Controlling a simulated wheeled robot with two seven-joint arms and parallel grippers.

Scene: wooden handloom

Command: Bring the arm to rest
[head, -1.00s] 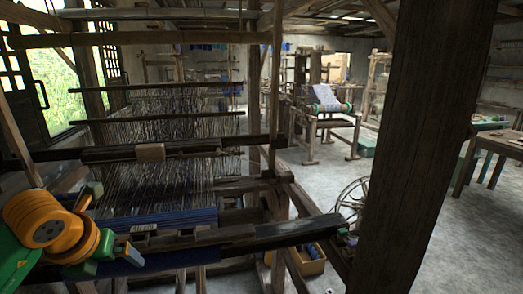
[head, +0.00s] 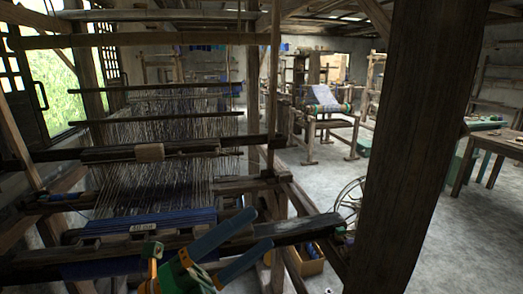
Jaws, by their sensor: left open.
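My left gripper (head: 259,230) shows at the bottom centre of the head view. Its two blue fingers are spread apart with nothing between them, pointing up and to the right. The fingers appear in front of the loom's dark front beam (head: 300,230); I cannot tell whether they touch it. Part of my green and yellow wrist shows below the fingers, and the rest of that arm is out of the picture. My right gripper is not in view.
The wooden handloom (head: 262,185) fills the left half, with pale warp threads and blue cloth (head: 185,219). A thick dark post (head: 405,150) stands close on the right. A wooden crate (head: 308,262) and a spoked wheel (head: 350,198) are beside the loom. Grey floor lies open beyond.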

